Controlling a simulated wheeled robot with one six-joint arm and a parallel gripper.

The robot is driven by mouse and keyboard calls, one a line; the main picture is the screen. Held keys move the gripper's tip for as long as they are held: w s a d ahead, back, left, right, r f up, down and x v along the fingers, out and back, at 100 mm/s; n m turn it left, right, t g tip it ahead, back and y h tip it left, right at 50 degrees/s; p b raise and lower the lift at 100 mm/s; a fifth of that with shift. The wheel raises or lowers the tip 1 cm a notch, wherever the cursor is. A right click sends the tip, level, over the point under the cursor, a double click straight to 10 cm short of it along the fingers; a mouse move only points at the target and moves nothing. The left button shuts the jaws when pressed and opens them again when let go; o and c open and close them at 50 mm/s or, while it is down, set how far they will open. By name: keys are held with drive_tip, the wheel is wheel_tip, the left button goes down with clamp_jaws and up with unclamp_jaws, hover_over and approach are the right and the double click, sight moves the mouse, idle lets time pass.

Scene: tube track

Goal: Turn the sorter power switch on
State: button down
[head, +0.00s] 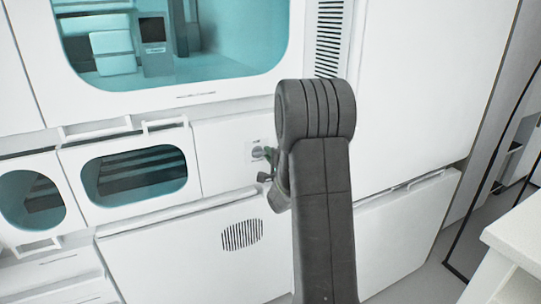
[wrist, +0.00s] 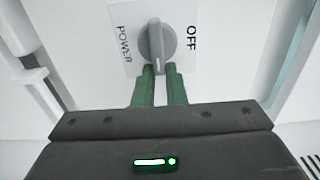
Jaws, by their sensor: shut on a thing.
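The sorter power switch (wrist: 157,45) is a round grey rotary knob with a raised grip bar, on a white label plate. The grip bar runs nearly up and down in the wrist view. "POWER" is printed left of it and "OFF" right of it. My gripper (wrist: 160,72) has its two green fingers shut on the lower end of the bar, one on each side. In the head view the switch (head: 257,152) shows small on the white machine front. My gripper (head: 268,164) is at its right side, partly hidden by my dark arm.
The white machine has a large teal window (head: 180,75) above and a smaller windowed drawer (head: 140,175) with a handle to the left. A round vent (head: 242,235) is below. A white table corner (head: 515,235) stands at the right.

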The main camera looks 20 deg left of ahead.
drive_tip(key=shift+s+a+f, duration=0.2)
drive_tip(key=shift+f, duration=0.15)
drive_tip(key=c, duration=1.6)
unclamp_jaws()
drive_tip(key=shift+o, duration=0.6)
drive_tip(key=shift+s+a+r, duration=0.15)
drive_tip(key=shift+s+r, duration=0.05)
drive_tip(key=shift+w, duration=0.25)
drive_tip(key=shift+d+r, duration=0.1)
drive_tip(key=shift+d, duration=0.15)
drive_tip(key=v, duration=1.3)
drive_tip(key=shift+s+d, duration=0.25)
